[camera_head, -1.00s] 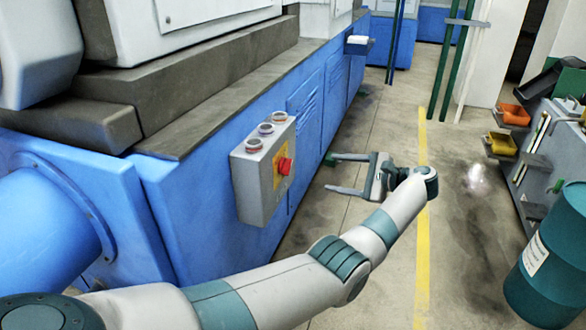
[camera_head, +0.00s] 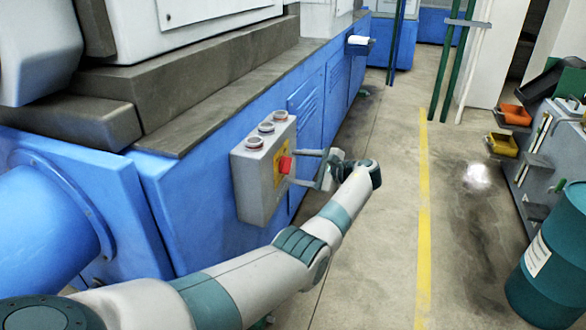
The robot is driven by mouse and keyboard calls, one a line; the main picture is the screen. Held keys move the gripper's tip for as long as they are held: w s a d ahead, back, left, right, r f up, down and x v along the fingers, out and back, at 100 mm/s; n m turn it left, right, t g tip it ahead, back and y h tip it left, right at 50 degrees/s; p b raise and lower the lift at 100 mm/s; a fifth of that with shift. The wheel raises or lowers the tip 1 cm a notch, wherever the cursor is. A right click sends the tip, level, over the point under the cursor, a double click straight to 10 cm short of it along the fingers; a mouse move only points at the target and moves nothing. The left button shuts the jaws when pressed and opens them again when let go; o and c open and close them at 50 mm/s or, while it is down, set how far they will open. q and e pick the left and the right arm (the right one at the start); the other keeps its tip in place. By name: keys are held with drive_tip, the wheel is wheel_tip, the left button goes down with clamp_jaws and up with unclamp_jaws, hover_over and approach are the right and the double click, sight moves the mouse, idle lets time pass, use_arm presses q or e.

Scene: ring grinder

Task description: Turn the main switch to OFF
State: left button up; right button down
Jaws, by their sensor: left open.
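The main switch (camera_head: 285,164) is a red knob on a yellow plate, on the right-hand face of a grey control box (camera_head: 252,189). The box is fixed to the side of the blue machine. My left gripper (camera_head: 294,167) is open, with its fingers pointing at the switch, one above the other. The fingertips are close around the level of the knob; I cannot tell whether they touch it. The knob's exact turn position is too small to read. My right gripper is not in view.
Several round buttons (camera_head: 265,129) sit on top of the control box. The blue machine (camera_head: 190,205) fills the left side. A teal drum (camera_head: 550,262) and orange bins (camera_head: 503,144) stand at the right. The floor around the yellow line (camera_head: 423,215) is clear.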

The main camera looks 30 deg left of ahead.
use_arm(q)
drive_tip(key=shift+x, duration=1)
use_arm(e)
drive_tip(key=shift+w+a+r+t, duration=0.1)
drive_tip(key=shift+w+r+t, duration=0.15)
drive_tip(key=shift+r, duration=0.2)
use_arm(q)
drive_tip(key=shift+c, duration=0.7)
drive_tip(key=c, duration=0.9)
drive_tip(key=shift+c, duration=0.2)
